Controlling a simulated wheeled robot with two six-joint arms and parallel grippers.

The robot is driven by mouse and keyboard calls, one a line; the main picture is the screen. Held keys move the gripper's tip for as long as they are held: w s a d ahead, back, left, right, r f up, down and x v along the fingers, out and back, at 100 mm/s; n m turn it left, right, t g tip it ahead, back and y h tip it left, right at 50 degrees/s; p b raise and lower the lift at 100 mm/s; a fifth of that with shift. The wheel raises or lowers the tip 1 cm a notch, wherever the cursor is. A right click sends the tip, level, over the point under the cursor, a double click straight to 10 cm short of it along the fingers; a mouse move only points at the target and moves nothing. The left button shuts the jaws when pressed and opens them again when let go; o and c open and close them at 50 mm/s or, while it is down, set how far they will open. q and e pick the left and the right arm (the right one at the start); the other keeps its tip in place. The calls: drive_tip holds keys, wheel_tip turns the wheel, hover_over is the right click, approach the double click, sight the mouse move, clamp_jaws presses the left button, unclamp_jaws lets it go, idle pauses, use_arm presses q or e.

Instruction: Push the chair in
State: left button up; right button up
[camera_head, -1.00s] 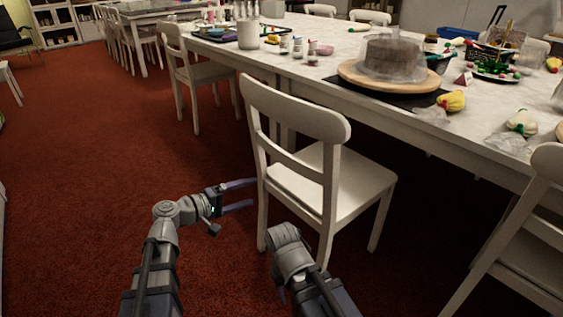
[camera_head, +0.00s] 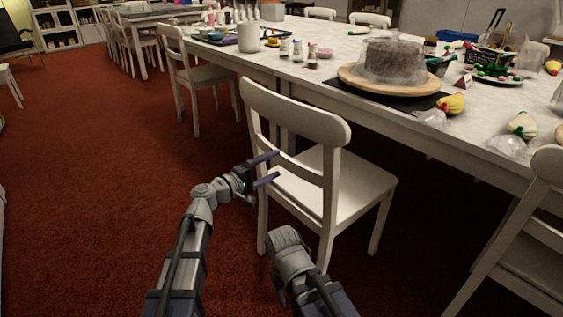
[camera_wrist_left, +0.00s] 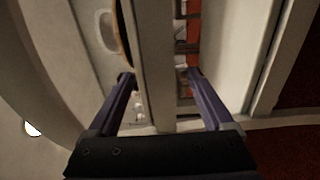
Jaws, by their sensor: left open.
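The white chair (camera_head: 338,190) stands on the red carpet in front of the long table, its backrest towards me. My left gripper (camera_head: 278,166) is at the left side of the chair's backrest, near its middle slat. It is open. In the left wrist view its two fingers (camera_wrist_left: 160,85) lie on either side of a pale bar, with a gap between them; I cannot tell whether they touch it. My right arm is low in front of the chair in the head view, and its fingers are hidden.
The long white table (camera_head: 345,48) holds a cake on a wooden board (camera_head: 388,84), jars and decorations. Another white chair (camera_head: 530,240) stands at the right edge and one (camera_head: 200,80) further left. The carpet at left (camera_head: 90,180) is clear.

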sight(282, 161)
use_arm(q)
drive_tip(key=x, duration=0.5)
drive_tip(key=shift+w+d, duration=0.1)
drive_tip(key=shift+c, duration=0.3)
clamp_jaws()
idle(0.4)
